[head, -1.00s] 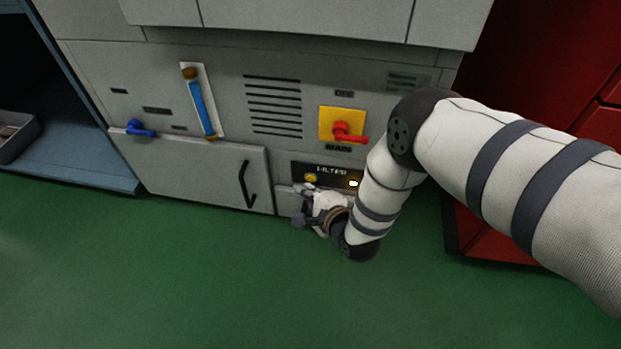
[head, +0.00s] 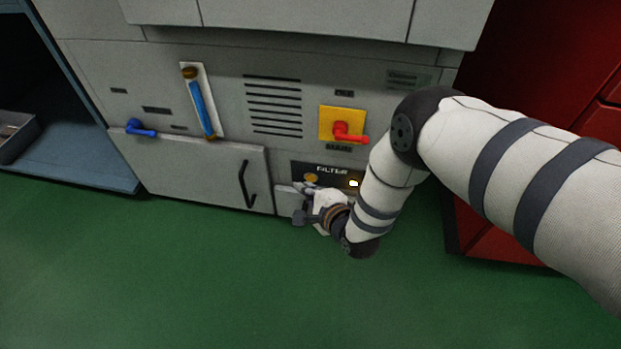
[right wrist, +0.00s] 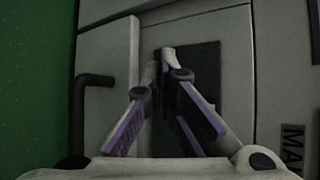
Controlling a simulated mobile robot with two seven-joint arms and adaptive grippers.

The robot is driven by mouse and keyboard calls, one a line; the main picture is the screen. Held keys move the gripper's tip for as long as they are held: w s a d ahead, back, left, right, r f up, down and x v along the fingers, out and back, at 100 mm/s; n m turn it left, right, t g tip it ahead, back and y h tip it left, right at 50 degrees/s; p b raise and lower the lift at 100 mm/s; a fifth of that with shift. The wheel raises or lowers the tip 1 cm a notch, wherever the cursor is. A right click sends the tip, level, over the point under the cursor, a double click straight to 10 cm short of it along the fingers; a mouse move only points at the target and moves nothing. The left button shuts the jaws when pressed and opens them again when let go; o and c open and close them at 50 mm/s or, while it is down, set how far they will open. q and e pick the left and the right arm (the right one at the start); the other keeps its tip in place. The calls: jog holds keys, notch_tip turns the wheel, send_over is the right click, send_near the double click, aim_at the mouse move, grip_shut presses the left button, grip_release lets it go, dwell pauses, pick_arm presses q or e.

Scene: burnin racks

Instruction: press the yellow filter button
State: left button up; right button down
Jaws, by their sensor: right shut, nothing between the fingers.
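The yellow filter button (head: 311,178) sits at the left of a black panel (head: 337,170) labelled FILTER, low on the grey cabinet front. A small lit light (head: 353,184) is at the panel's right end. My right gripper (head: 303,188) is shut and empty, with its tips just below the button at the panel. In the right wrist view the closed fingertips (right wrist: 168,52) point at the black panel (right wrist: 205,85); the button does not show there, and I cannot tell whether the tips touch it. My left gripper is not in view.
A red rotary switch on a yellow plate (head: 334,122) is above the panel. A door with a black handle (head: 247,184) is to its left, with a blue valve lever (head: 140,128) further left. A red cabinet (head: 500,238) stands at right. The green floor (head: 150,270) is clear.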

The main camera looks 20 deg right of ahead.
jog(key=shift+w+d, duration=0.3)
jog(key=shift+w, duration=0.2)
dwell(0.8)
jog(key=shift+s+a, duration=0.45)
jog(key=shift+s, duration=0.25)
jog(key=shift+s+a+p, duration=0.6)
jog(key=shift+s+a, duration=0.1)
jog(key=shift+s, duration=0.35)
jog(key=shift+s+a+p, duration=0.55)
jog(key=shift+s+a, duration=0.15)
jog(key=shift+s, duration=0.35)
jog(key=shift+r, duration=0.1)
